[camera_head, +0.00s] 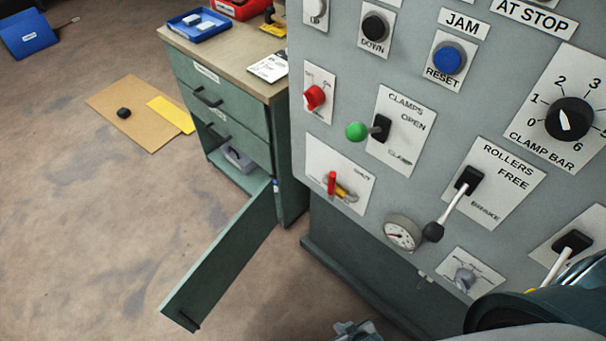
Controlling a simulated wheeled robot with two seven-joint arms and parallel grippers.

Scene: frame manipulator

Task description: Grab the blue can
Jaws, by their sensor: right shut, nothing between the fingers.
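I cannot make out a blue can for certain. A small blue spot (275,186) shows at the edge of the green cabinet's opening, too small to identify. The cabinet (285,150) has its lower door (225,262) swung open towards me, and a grey object (238,158) lies inside. Part of my right gripper (356,331) shows at the bottom edge, below the grey control panel and apart from the cabinet. It is shut and empty, with most of it cut off by the frame. My left gripper is not in view.
The grey control panel (400,215) fills the right side, with knobs, levers and a gauge (402,232) sticking out. A blue tray (198,25) sits on the cabinet top. Cardboard (125,125) and a blue bin (30,37) are on the floor. Floor left of the door is clear.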

